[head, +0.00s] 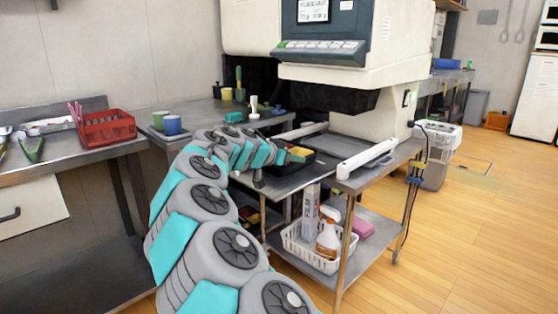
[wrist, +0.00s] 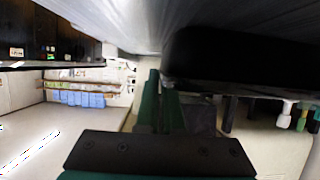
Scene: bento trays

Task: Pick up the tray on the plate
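A black tray (head: 302,170) is at the left end of the steel surface under the big white machine in the head view, with something yellow and green at it. My gripper (head: 262,172) is at the tray's left side, small and partly hidden by my arm. In the wrist view the tray is a large dark shape (wrist: 240,55) at the upper right. My gripper's green fingers (wrist: 161,100) are close together there, at the tray's near edge, and look shut on its wall. I cannot tell whether the tray is touching the surface under it. No plate can be made out.
The white machine (head: 355,95) hangs over the surface, with a white rail (head: 367,159) at the right. A white basket (head: 312,257) with bottles is on the lower shelf.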

